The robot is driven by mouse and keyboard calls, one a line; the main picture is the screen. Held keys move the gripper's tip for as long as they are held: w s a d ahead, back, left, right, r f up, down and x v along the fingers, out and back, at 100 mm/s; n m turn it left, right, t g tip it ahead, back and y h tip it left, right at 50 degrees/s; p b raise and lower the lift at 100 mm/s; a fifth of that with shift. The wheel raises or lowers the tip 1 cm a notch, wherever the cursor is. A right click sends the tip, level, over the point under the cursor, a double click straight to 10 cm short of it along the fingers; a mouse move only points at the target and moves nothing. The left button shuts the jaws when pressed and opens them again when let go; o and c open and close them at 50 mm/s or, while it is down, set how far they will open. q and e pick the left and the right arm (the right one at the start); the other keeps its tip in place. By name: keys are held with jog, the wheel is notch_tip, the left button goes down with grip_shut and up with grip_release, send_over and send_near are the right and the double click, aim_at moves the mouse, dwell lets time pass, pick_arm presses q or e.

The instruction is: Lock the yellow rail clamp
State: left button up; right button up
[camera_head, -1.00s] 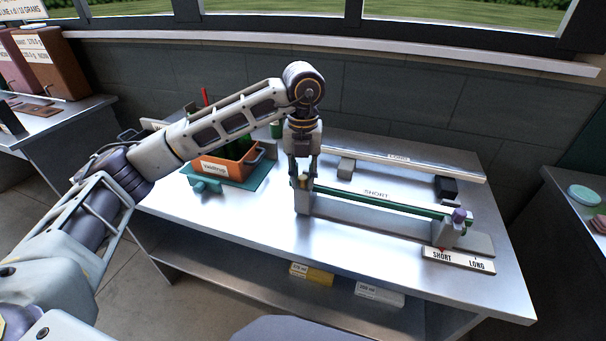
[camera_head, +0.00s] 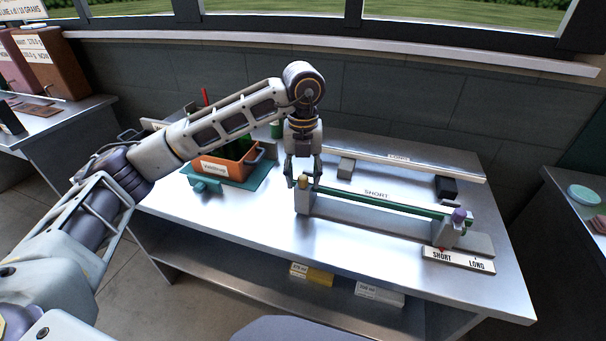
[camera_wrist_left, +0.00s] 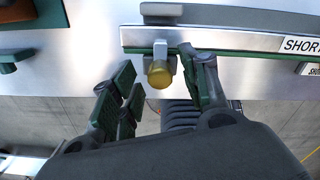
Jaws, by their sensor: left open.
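The yellow rail clamp (camera_head: 302,182) is a small yellow knob on a grey block at the left end of the green rail (camera_head: 380,201) marked SHORT. In the left wrist view the yellow knob (camera_wrist_left: 160,74) sits between my fingers, with a gap visible on both sides. My left gripper (camera_head: 303,177) points down over this end of the rail, open, with one finger on each side of the knob; its fingers (camera_wrist_left: 157,68) also show in the left wrist view. My right gripper is not in view.
A purple knob (camera_head: 459,214) stands at the rail's right end, beside a SHORT/LONG plate (camera_head: 459,260). A LONG rail (camera_head: 410,162) lies behind. An orange bin (camera_head: 228,168) with green bottles stands on the left. The table front (camera_head: 250,225) is clear.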

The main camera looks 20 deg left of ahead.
pick_arm(q)
notch_tip(320, 180, up, 12)
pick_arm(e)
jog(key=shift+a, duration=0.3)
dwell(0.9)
pick_arm(q)
jog(key=shift+r, duration=0.1)
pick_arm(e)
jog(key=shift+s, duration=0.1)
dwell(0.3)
pick_arm(q)
notch_tip(320, 180, up, 19)
jog(key=p, duration=2)
send_over(303, 177)
jog(key=shift+r+p, duration=0.9)
jog(key=shift+r, duration=0.4)
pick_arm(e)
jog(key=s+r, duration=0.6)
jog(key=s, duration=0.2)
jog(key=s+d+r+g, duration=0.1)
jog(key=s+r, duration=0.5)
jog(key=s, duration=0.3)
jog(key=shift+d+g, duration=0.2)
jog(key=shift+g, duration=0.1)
pick_arm(q)
jog(key=shift+r, duration=0.2)
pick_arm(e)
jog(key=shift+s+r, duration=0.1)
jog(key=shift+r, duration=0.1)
